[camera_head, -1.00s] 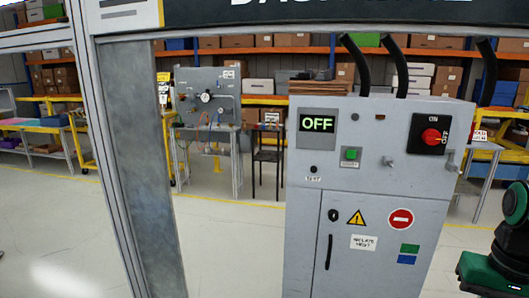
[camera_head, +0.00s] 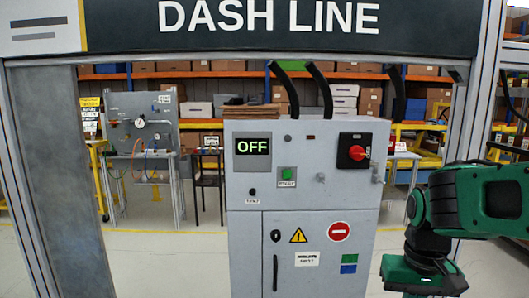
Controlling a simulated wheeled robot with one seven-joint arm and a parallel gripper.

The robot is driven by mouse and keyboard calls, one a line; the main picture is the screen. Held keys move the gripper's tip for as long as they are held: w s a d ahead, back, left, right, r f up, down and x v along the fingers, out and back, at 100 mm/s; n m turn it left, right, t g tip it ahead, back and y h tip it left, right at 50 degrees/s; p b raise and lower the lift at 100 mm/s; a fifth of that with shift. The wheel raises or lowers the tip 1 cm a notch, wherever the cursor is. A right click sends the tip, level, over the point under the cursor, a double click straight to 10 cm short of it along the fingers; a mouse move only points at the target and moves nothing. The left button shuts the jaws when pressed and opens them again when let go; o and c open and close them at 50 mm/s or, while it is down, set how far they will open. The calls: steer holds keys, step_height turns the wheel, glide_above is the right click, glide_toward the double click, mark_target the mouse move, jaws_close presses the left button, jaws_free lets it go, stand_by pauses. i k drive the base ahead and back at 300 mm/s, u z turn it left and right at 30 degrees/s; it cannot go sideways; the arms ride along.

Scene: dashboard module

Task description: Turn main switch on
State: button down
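The main switch (camera_head: 354,152) is a red rotary knob on a black square plate at the upper right of the grey cabinet (camera_head: 300,225). Its red handle points roughly to the right; the lettering around it is too small to read now. My green and black arm shows at the right edge, to the right of the cabinet and apart from the switch. My gripper's fingers do not show.
A green button (camera_head: 287,173) and small knobs sit on the cabinet front. Black cables (camera_head: 318,90) rise from its top. A metal frame with a DASH LINE sign (camera_head: 270,16) surrounds the view. A test bench (camera_head: 140,135) and a chair stand behind left. Floor left of the cabinet is clear.

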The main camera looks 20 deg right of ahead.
mark_target(356, 152)
steer(key=z, duration=0.5)
steer(key=k, duration=1.1)
steer(key=z, duration=0.2)
steer(key=i, duration=0.95)
steer(key=z, duration=0.5)
steer(key=i, duration=0.5)
steer(key=z, duration=0.45)
